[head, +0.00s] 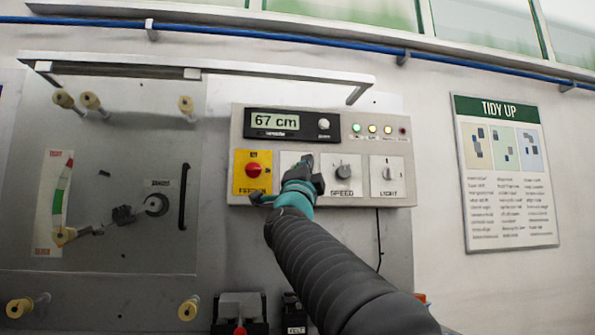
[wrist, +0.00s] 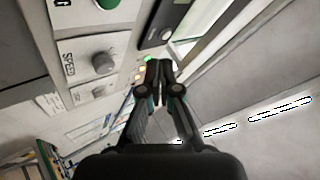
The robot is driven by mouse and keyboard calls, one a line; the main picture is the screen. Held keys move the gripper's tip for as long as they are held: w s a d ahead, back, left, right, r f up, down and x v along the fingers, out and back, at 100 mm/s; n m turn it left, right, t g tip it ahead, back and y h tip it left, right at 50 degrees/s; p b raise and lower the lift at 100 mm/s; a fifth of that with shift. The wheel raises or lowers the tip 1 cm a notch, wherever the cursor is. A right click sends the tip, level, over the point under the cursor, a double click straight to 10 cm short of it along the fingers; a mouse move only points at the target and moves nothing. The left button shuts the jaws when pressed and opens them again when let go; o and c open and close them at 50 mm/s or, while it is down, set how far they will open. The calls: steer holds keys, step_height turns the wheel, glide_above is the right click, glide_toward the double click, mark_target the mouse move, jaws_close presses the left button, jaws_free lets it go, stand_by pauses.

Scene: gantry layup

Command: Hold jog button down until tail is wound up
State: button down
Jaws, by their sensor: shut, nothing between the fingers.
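The control panel (head: 222,157) is on the wall, and its display (head: 275,122) reads 67 cm. My gripper (head: 304,163) is shut and empty in front of the panel, between the red knob and the SPEED knob. It covers most of the white plate there, so no jog button shows in the head view. In the wrist view, part of a green button (wrist: 82,2) shows at the top left, its label cut off. My fingertips (wrist: 160,72) appear to the right of and below it there; I cannot tell whether they touch the panel. No wound tail can be made out.
A red knob (head: 253,170) on a yellow plate, a SPEED knob (head: 343,172) and a LIGHT knob (head: 389,173) are beside my gripper. A grey plate with rollers (head: 91,101) and a coloured gauge (head: 61,195) is at left. A rail (head: 215,66) juts out above.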

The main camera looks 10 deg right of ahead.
steer(key=w+p, duration=0.3)
steer(key=w, duration=0.4)
steer(key=shift+w+p, duration=0.4)
steer(key=shift+w, duration=0.2)
stand_by(1.0)
steer(key=shift+w, duration=0.25)
